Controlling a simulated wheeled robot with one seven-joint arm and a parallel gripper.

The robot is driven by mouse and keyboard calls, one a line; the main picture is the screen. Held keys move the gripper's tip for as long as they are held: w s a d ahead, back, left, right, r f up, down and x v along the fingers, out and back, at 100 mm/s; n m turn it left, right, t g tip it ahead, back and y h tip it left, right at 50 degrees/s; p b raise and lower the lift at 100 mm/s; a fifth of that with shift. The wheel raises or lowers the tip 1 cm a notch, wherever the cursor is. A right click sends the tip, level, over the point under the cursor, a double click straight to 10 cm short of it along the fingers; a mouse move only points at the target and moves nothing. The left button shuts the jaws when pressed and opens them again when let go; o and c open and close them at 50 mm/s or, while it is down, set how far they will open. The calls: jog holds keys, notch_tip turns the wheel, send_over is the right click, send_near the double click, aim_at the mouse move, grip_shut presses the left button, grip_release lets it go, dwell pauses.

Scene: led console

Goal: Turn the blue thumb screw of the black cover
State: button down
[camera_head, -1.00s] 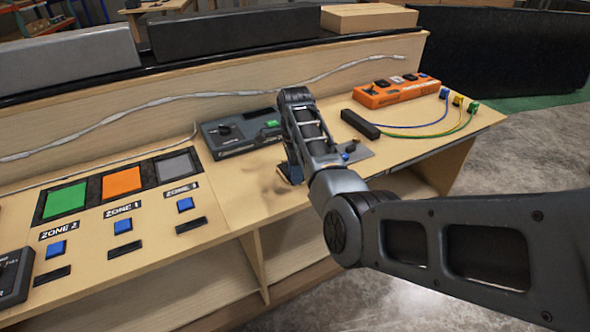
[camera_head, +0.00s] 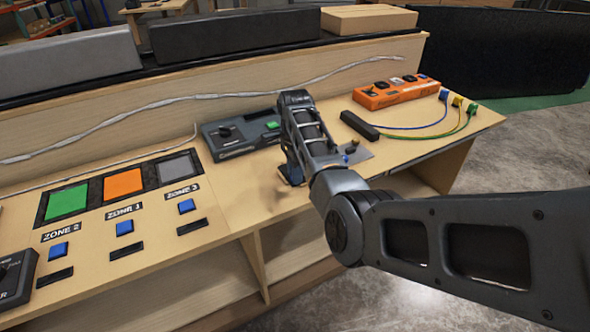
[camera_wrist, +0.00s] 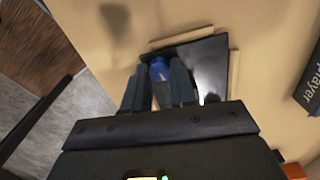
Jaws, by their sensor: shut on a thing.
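The blue thumb screw (camera_wrist: 160,70) shows in the wrist view between the two fingers of my gripper (camera_wrist: 161,85), which is shut on it. The black cover (camera_wrist: 210,62) lies under and to the right of the screw, with a glossy face and pale wooden strips along its edges. In the head view my gripper (camera_head: 291,176) points down at the console top (camera_head: 245,190), and my own arm hides the screw there. Whether the screw has turned cannot be told.
A dark box with a green button (camera_head: 240,133) stands behind my gripper. An orange box (camera_head: 396,92) and coloured cables are further right. Zone buttons (camera_head: 124,228) lie to the left.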

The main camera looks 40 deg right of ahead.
jog(key=n+p, duration=0.2)
jog(key=n, duration=0.2)
jog(key=shift+r+n, duration=0.1)
jog(key=shift+n, duration=0.2)
jog(key=n+p, duration=0.1)
jog(key=n, duration=0.2)
jog(key=shift+n, duration=0.3)
jog(key=n+p, duration=0.1)
jog(key=n, duration=0.3)
jog(key=shift+n, duration=0.3)
jog(key=n, duration=0.4)
jog(key=shift+p, duration=0.4)
jog(key=n, duration=0.4)
jog(key=shift+f, duration=0.2)
jog(key=n, duration=0.4)
jog(key=shift+n+p, duration=0.3)
jog(key=shift+p, duration=0.1)
jog(key=n, duration=0.4)
jog(key=shift+s+f+n, duration=0.1)
jog(key=shift+n, duration=0.2)
jog(key=shift+a+n, duration=0.1)
jog(key=shift+n, duration=2)
